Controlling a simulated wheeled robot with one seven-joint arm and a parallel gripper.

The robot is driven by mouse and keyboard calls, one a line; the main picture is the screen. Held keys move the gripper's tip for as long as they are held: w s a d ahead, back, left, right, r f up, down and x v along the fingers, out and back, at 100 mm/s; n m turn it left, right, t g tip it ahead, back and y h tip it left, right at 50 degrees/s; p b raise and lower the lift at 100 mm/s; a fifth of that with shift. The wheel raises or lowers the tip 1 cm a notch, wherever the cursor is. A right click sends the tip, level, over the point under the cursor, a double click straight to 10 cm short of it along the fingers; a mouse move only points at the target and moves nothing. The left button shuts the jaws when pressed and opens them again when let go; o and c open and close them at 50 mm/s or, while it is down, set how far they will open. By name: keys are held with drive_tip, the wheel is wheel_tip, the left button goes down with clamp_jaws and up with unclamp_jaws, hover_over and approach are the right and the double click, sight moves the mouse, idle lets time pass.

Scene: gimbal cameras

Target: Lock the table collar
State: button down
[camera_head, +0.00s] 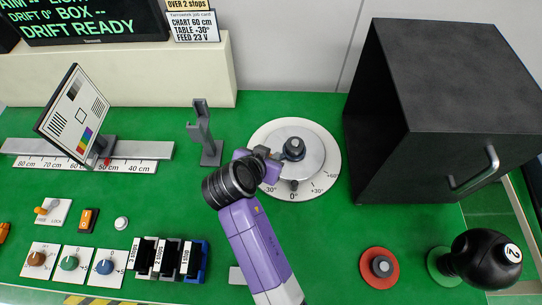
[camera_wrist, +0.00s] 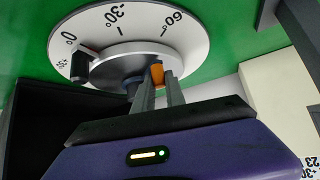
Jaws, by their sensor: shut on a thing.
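The rotary table (camera_head: 316,137) is a white dial with degree marks and a raised grey disc. It stands in the middle of the green bench, and its dial also shows in the wrist view (camera_wrist: 190,38). A dark block (camera_wrist: 95,66) on the disc's edge is near the 0 mark. A dark round post (camera_head: 294,148) stands at the centre. My gripper (camera_head: 268,156) reaches over the disc's left side. In the wrist view its fingers (camera_wrist: 158,85) are shut on a small orange tab (camera_wrist: 157,73) beside the collar. The fingers and wrist hide most of the collar.
A large black box (camera_head: 440,100) with a handle stands to the right. A grey post (camera_head: 205,135) stands close left of my wrist. A rail with a test chart (camera_head: 75,115), a lever plate marked LOCK (camera_head: 60,213), several knobs and a slide rack (camera_head: 170,258) are at left.

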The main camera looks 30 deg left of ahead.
drive_tip(key=c, duration=1.4)
unclamp_jaws()
drive_tip(key=shift+o, duration=0.2)
drive_tip(key=shift+r, duration=0.1)
drive_tip(key=v, duration=0.7)
drive_tip(key=shift+s+r, duration=0.2)
drive_tip(key=shift+s, duration=0.1)
